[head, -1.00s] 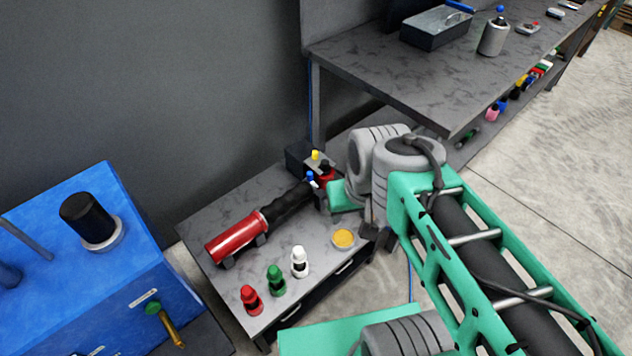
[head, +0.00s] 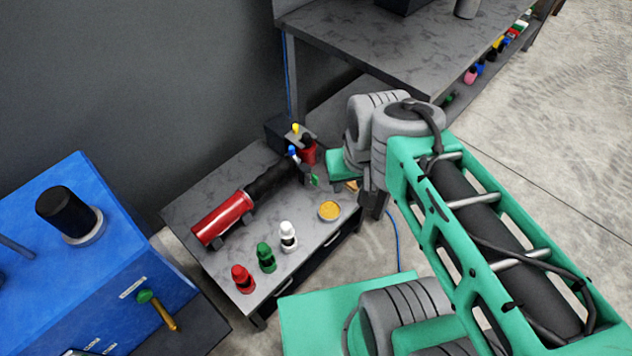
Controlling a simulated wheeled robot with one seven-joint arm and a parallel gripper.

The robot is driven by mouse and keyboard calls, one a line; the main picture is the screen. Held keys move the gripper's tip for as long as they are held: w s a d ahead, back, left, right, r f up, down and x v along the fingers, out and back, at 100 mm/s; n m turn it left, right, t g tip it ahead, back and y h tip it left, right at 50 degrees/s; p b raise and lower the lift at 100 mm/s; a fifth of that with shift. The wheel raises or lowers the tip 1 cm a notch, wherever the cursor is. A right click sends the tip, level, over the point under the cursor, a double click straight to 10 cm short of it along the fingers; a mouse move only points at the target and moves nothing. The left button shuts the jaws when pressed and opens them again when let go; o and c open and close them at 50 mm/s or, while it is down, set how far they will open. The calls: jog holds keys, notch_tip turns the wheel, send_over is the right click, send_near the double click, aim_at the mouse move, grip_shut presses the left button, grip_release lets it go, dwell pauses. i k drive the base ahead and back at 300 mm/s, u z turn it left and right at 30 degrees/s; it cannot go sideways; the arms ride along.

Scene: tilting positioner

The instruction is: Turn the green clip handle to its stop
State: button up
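A small green piece (head: 315,181), which looks like the clip handle, shows at the right end of a red and black cylinder (head: 223,218) on the low grey table. It is tiny here, and its angle cannot be told. My arm's wrist (head: 345,165) is just to the right of it. My gripper is at the wrist's far end, mostly hidden by the wrist or too small to make out. Whether its fingers touch the green piece cannot be told.
Red (head: 243,279), green (head: 266,257) and white (head: 288,237) bottles and a yellow-topped round tin (head: 329,210) stand along the low table's front. A blue machine (head: 140,250) is at left. A higher bench (head: 390,50) stands behind.

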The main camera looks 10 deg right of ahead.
aim_at(315, 179)
jog(key=u, duration=2.6)
jog(key=k, duration=1.05)
jog(key=z, duration=1.3)
jog(key=i, duration=1)
